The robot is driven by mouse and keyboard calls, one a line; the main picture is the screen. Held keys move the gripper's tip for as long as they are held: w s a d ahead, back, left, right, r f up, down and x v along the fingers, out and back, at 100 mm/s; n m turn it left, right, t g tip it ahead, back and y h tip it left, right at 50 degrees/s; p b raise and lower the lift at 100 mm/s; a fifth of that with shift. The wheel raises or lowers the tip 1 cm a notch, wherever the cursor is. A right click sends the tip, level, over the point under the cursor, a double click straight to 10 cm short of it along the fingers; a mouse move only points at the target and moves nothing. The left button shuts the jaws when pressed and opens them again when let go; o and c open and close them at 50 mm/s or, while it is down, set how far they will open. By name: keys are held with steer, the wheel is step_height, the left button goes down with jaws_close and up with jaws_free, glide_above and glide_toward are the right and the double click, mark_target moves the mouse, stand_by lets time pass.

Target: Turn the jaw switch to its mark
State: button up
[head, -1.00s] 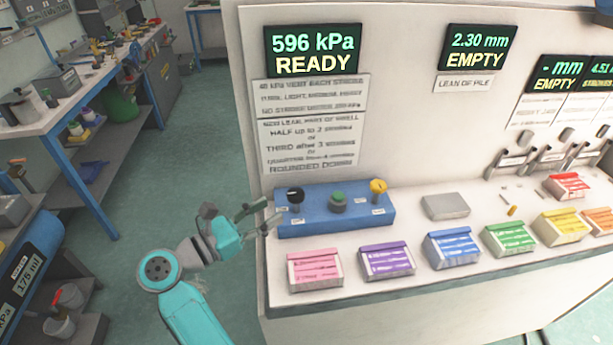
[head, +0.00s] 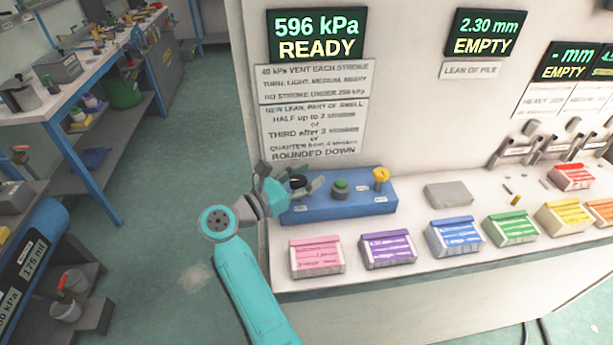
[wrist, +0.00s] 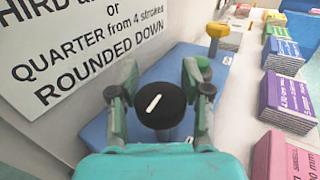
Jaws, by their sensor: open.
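The jaw switch looks to be the black round knob (wrist: 160,105) with a white pointer line, at the left end of the blue control box (head: 345,207). In the head view the black knob (head: 297,182) is partly hidden by my gripper. My gripper (head: 300,186) is open, with one finger on either side of the knob. In the wrist view my gripper (wrist: 160,95) frames the knob between its fingers; I cannot tell whether they touch it. The white line runs slantwise. No mark beside the knob is readable.
A green button (head: 340,186) and a yellow knob (head: 380,176) sit on the same box. A pink box (head: 317,257) and a purple box (head: 388,249) stand in front. The wall with signs (head: 314,130) rises close behind. A grey block (head: 448,194) lies to the right.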

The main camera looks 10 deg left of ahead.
steer(key=c, duration=0.9)
jaws_close()
jaws_free()
steer(key=shift+t+y, duration=0.3)
steer(key=shift+o, duration=0.2)
steer(key=n+t+y, duration=0.2)
steer(key=n+y, duration=0.1)
steer(key=shift+w+a+f, duration=0.1)
steer(key=shift+a, duration=0.2)
steer(key=n+y, duration=0.1)
steer(key=n+t+y, duration=0.1)
steer(key=y, duration=0.1)
steer(key=n+t+y, duration=0.1)
steer(key=y, duration=0.1)
steer(key=shift+w+a+n, duration=0.1)
steer(key=shift+a+n, duration=0.2)
steer(key=n+y, duration=0.1)
steer(key=y, duration=0.2)
steer(key=n+y, duration=0.2)
steer(key=shift+a+y, duration=0.4)
steer(key=shift+a+n+y, duration=0.2)
steer(key=shift+n+y, duration=0.7)
steer(key=shift+y, duration=0.3)
steer(key=shift+a+n+g+y, duration=0.1)
steer(key=shift+n+g+y, duration=0.2)
steer(key=shift+n+y, duration=0.15)
